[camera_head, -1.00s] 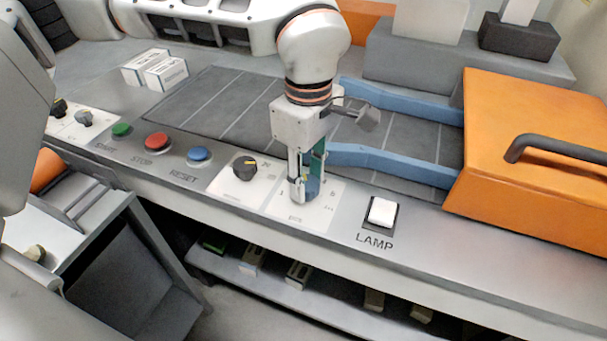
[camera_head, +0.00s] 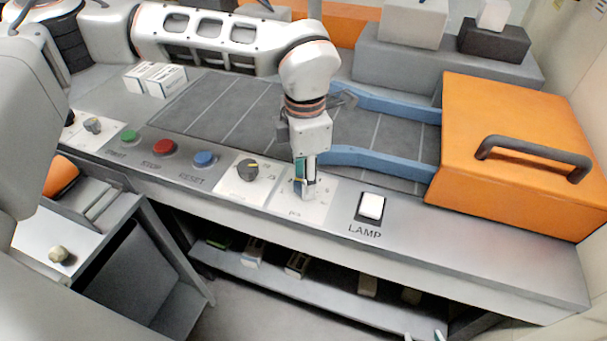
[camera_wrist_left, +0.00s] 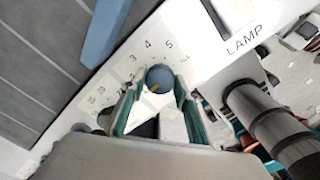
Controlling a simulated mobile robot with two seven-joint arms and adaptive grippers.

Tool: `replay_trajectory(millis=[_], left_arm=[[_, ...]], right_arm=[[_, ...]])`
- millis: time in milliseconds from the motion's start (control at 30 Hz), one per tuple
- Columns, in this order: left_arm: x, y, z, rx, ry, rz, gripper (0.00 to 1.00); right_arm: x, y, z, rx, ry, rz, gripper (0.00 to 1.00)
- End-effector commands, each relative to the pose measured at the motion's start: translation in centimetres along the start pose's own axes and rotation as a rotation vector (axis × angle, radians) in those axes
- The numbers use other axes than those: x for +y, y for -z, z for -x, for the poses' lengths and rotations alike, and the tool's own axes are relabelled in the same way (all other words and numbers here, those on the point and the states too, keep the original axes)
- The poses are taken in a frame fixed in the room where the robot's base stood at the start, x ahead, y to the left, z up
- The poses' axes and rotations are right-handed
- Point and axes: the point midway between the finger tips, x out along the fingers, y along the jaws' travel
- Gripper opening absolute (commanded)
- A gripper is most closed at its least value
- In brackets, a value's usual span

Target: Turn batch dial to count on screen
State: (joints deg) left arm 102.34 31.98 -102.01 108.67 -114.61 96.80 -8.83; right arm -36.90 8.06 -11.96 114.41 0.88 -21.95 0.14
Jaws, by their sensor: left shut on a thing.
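The batch dial (camera_wrist_left: 160,77) is a dark blue-grey round knob with a yellow pointer mark, on a white plate (camera_head: 322,203) lettered "pcs". In the left wrist view the yellow mark is at the knob's lower left, and printed numbers including 3, 4 and 5 lie around it. My left gripper (camera_head: 306,194) is upright over this plate, its teal-padded fingers (camera_wrist_left: 155,100) shut on the knob from both sides. It hides most of the dial in the head view. A small tip of my right gripper (camera_head: 440,335) shows at the bottom edge. No count screen is readable.
A second black dial (camera_head: 248,171) sits left of the plate, with blue (camera_head: 204,159), red (camera_head: 164,147) and green (camera_head: 129,136) buttons beyond. A white LAMP switch (camera_head: 371,206) is close on the right. An orange hooded box (camera_head: 515,110) with blue rails stands further right.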

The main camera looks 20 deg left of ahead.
Motion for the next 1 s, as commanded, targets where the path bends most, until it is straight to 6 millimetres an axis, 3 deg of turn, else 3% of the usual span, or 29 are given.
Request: replay_trajectory(millis=[333,867,900,933,1000], left_arm=[[-0.14,0.08,-0.17,0.004,0.003,0.133,0.10],[-0.15,0.12,-0.25,0.005,0.004,0.156,0.10],[-0.15,0.13,-0.25,0.005,0.004,0.156,0.39],[-0.14,0.13,-0.25,0.005,0.004,0.156,0.47],[-0.12,0.10,-0.21,0.004,0.003,0.155,0.48]], right_arm=[[0.00,-0.11,0.11,-0.005,0.001,-0.004,0.40],[0.32,0.51,0.02,0.006,-0.004,-0.003,0.40],[0.33,0.53,0.02,0.006,-0.004,-0.003,0.40],[0.34,0.55,0.02,0.006,-0.004,-0.003,0.40],[0.34,0.56,0.03,0.006,-0.004,-0.003,0.40]])
